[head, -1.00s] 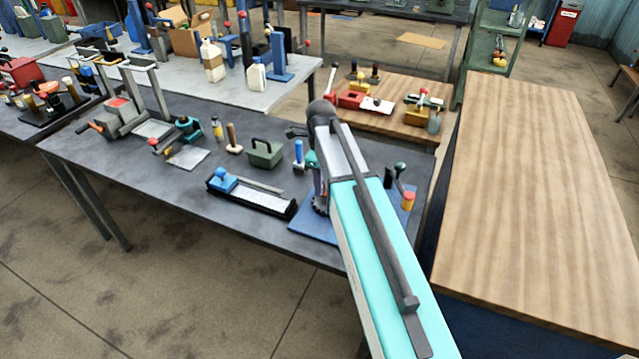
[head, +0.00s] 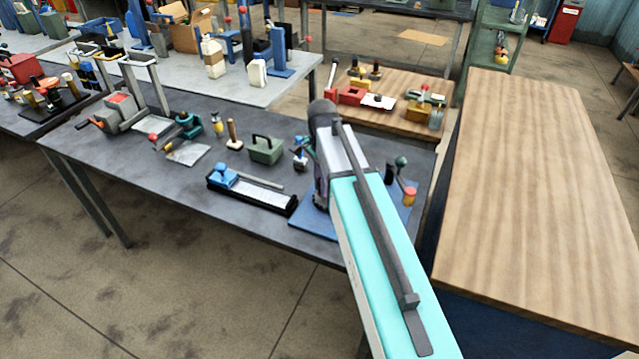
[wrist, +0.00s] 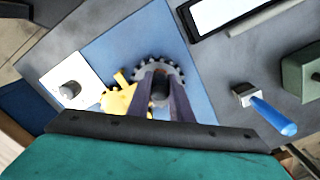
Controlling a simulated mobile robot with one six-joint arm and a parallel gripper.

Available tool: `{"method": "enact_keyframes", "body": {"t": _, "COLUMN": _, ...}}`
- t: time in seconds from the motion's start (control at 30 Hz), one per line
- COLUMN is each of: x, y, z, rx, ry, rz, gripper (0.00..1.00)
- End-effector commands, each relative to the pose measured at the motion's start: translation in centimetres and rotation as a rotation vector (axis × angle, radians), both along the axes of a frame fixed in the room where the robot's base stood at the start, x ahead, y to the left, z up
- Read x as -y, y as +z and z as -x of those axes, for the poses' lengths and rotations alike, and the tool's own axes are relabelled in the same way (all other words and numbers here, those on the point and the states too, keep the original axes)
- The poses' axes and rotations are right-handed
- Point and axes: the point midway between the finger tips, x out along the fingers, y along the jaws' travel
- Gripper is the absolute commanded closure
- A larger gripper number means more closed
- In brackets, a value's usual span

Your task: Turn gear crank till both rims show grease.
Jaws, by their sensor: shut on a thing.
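In the wrist view a dark toothed gear (wrist: 143,70) lies on a blue mat (wrist: 125,45). A yellow gear (wrist: 117,100) sits beside it, partly covered by my gripper. My gripper (wrist: 160,90) is over the dark gear, its two fingers shut on a dark round crank knob (wrist: 160,86). I cannot tell whether either rim carries grease. In the head view my arm hides the knob and most of the gears; the blue mat (head: 308,236) shows at its left edge.
A blue-handled brush (wrist: 272,116) and a green box (wrist: 298,75) are to the right in the wrist view. A white plate (wrist: 72,80) with a dark knob is at left. A long black tray (head: 250,194) stands left of the mat. A wooden-topped bench (head: 535,190) is at right.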

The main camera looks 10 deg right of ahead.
Motion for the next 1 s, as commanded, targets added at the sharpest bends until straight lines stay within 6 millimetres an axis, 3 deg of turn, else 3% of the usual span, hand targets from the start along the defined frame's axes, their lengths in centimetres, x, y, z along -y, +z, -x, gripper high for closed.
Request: {"method": "enact_keyframes", "body": {"t": 1.0, "x": 2.2, "y": 0.2, "z": 1.6, "rx": 0.007, "ry": 0.913, "rz": 0.010, "gripper": 1.00}}
